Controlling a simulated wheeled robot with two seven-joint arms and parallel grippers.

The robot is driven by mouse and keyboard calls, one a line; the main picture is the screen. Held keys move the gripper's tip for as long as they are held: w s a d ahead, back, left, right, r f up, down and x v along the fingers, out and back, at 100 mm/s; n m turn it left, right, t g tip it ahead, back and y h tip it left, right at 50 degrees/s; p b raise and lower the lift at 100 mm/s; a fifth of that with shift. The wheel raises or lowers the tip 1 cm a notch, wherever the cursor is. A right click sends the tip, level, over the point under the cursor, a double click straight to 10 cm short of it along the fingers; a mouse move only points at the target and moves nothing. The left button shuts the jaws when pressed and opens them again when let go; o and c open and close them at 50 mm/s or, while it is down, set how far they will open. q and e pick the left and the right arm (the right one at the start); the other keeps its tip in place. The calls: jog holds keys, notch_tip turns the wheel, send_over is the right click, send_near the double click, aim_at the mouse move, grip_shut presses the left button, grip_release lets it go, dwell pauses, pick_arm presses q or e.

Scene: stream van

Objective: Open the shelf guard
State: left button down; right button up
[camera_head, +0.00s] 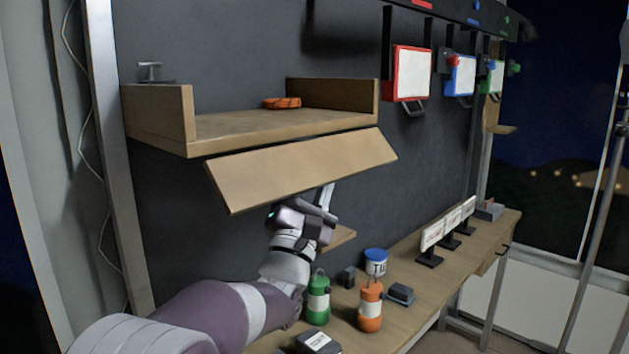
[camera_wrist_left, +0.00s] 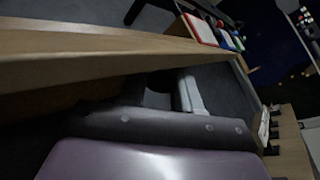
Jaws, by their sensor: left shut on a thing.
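The shelf guard (camera_head: 300,168) is a long wooden panel along the front of the upper wooden shelf (camera_head: 290,121). It hangs tilted below the shelf's front edge, its lower edge out towards me, so the shelf front is uncovered. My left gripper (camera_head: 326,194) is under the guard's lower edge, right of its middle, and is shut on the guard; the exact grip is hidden. In the left wrist view the guard (camera_wrist_left: 90,66) runs across the top, with the gripper fingers (camera_wrist_left: 168,92) just below it. My right gripper is in neither view.
An orange object (camera_head: 282,103) lies on the shelf. Below, the workbench (camera_head: 430,272) holds a green bottle (camera_head: 318,300), an orange bottle (camera_head: 370,308), a blue-and-white tin (camera_head: 376,262) and small white signs (camera_head: 432,234). Coloured framed panels (camera_head: 409,74) hang on the wall at right.

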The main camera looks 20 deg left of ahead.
pick_arm(q)
jog(key=c, duration=1)
grip_release()
jog(key=shift+o, duration=0.6)
jog(key=shift+w+a, duration=0.1)
jog(key=shift+a, duration=0.05)
jog(key=b+v, duration=0.6)
jog(key=v, duration=0.6)
jog(key=shift+s+f, duration=0.3)
